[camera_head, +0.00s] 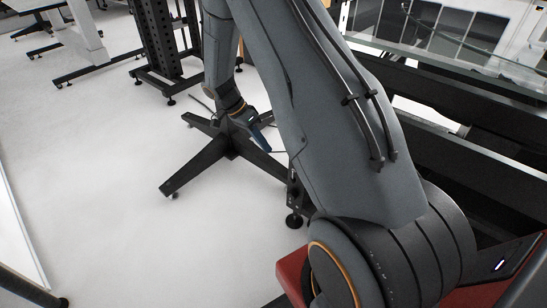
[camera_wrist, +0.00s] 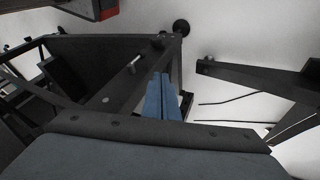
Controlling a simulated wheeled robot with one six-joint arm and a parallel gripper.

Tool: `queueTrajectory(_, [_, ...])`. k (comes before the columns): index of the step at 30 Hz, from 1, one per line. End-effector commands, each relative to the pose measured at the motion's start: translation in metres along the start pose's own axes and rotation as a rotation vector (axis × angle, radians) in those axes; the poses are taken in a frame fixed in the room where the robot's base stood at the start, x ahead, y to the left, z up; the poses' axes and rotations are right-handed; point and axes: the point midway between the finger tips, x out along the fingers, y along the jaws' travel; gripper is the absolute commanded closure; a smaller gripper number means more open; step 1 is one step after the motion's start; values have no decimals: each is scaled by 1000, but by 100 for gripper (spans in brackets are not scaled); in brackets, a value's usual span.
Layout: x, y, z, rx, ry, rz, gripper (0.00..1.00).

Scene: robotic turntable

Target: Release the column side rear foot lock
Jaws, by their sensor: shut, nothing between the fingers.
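My gripper (camera_head: 262,141) is low near the floor in the head view, at the far end of my arm, beside a black star-shaped base. In the wrist view my gripper (camera_wrist: 163,97) shows blue fingers, shut together and empty, close to a dark frame beam (camera_wrist: 100,98). A small grey peg (camera_wrist: 134,63) sticks up from that frame, left of the fingertips and apart from them. A round black foot (camera_wrist: 181,27) stands beyond the fingertips at the frame's corner. I cannot tell which part is the column side rear foot lock.
The black star base (camera_head: 196,168) spreads its legs on the white floor. A black foot (camera_head: 294,221) shows beside my arm. Dark rails (camera_head: 470,100) fill the right side. A black rack (camera_head: 160,45) stands at the back. The floor at left is mostly clear.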

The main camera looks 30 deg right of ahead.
Motion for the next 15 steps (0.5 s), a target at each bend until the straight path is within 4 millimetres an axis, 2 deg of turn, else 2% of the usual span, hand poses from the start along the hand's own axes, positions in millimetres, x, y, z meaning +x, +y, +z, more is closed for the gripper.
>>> queueTrajectory(15, [97, 2, 1, -1, -2, 4, 100])
